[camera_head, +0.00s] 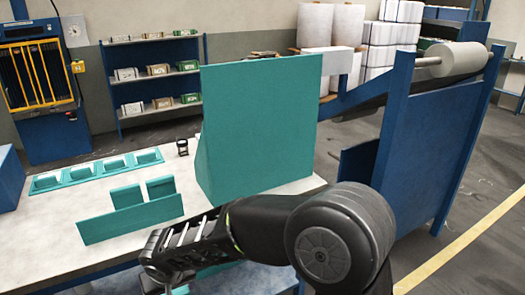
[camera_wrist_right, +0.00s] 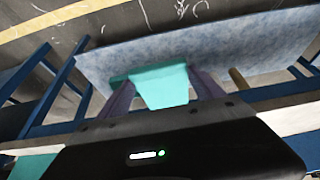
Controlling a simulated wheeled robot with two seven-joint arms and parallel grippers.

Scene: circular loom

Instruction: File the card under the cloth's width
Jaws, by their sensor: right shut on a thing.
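My right gripper (camera_wrist_right: 163,90) is shut on a teal card (camera_wrist_right: 165,86), seen between its two dark fingers in the right wrist view. Beyond the card is a pale blue mottled surface (camera_wrist_right: 235,45); I cannot tell if it is the cloth. In the head view my right arm reaches across the table's front edge, and the gripper end is low at the lower left; the card is not clear there. A row of several teal trays (camera_head: 84,186) lies at the back left of the table. A teal rack (camera_head: 130,222) with two upright plates stands in front of them. My left gripper is not in view.
A tall teal panel (camera_head: 260,120) stands on the white table (camera_head: 45,250), behind my right arm. A small black object (camera_head: 183,147) sits beside it. A blue machine frame with a white roll (camera_head: 455,58) stands to the right. Shelves (camera_head: 160,75) stand at the back.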

